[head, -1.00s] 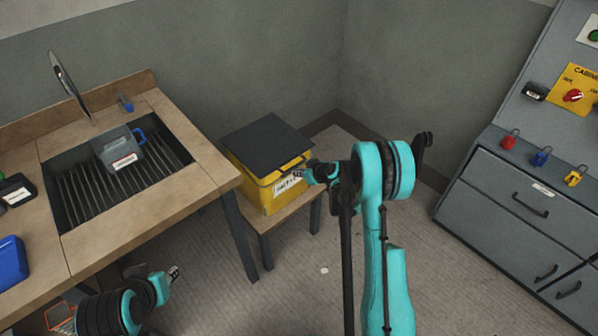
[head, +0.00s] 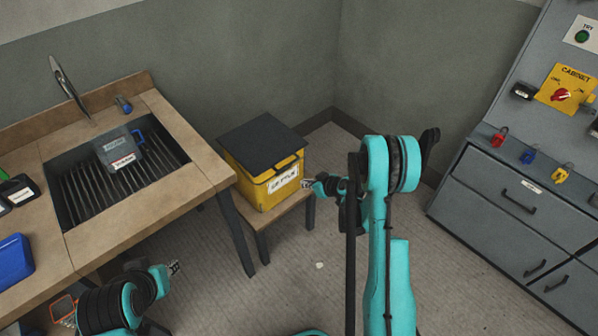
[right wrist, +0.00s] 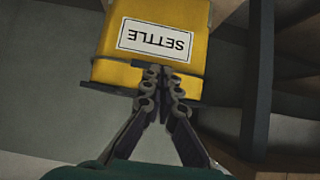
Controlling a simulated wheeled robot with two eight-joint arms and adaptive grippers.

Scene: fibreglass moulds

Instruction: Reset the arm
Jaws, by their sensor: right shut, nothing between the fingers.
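My right arm (head: 390,240) is teal and black and rises in the middle of the head view. Its gripper (head: 308,184) is small there, beside the right side of a yellow box (head: 265,187) with a dark lid. In the right wrist view the right gripper (right wrist: 161,72) is shut and empty, its fingertips over the lower edge of the yellow box (right wrist: 110,70), whose label reads SETTLE. I cannot tell whether they touch. My left gripper (head: 174,268) shows at the lower left, below the bench edge; its fingers are too small to read.
The yellow box stands on a low wooden stand (head: 285,215). A wooden bench (head: 185,205) at left has a slatted basin with a grey container (head: 120,148). A grey cabinet (head: 500,215) with padlocks stands at right. The floor between is mostly clear.

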